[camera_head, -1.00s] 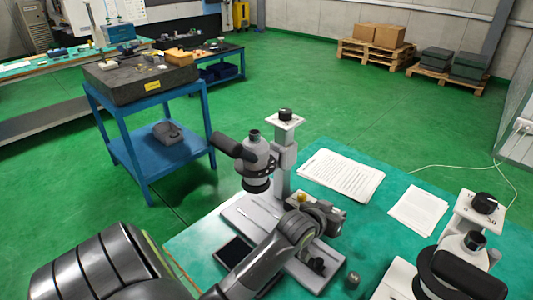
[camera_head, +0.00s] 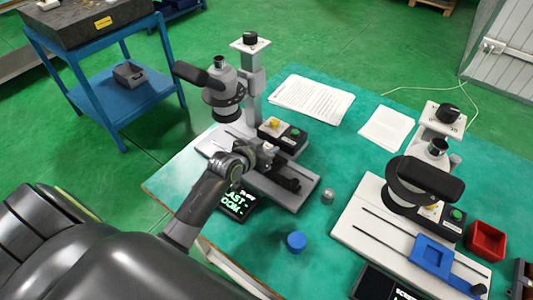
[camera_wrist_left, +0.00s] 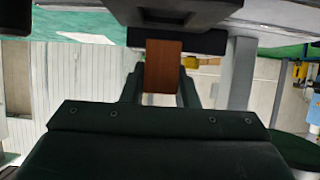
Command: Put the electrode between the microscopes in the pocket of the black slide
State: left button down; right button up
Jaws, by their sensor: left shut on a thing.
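My left gripper (camera_head: 268,160) is over the base of the left microscope (camera_head: 222,88). In the left wrist view the gripper (camera_wrist_left: 162,85) is shut on a copper-brown block, the electrode (camera_wrist_left: 163,66). A dark part (camera_wrist_left: 205,42) lies right by the electrode's far end; I cannot tell whether they touch. In the head view the arm and gripper hide the electrode. The black slide (camera_head: 286,182) shows partly on the left microscope's base, close to the gripper; its pocket is not clearly visible. The right microscope (camera_head: 437,150) carries a blue slide (camera_head: 432,252). My right gripper is not in view.
A grey cylinder (camera_head: 327,196) and a blue cylinder (camera_head: 296,241) stand between the microscopes. A dark display (camera_head: 238,204) lies left of the base. A red bin (camera_head: 485,240) is at the right. Papers (camera_head: 311,98) lie behind. The green mat between has some free room.

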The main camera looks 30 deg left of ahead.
pick_arm(q)
notch_tip(320, 180, down, 3)
jog(key=shift+r, duration=0.2)
jog(key=shift+f, duration=0.15)
jog(key=c, duration=1.1)
grip_release()
jog(key=shift+s+r, duration=0.15)
jog(key=shift+r, duration=0.05)
jog(key=v, duration=1.1)
jog(key=shift+s+r, duration=0.15)
jog(key=shift+s, duration=0.2)
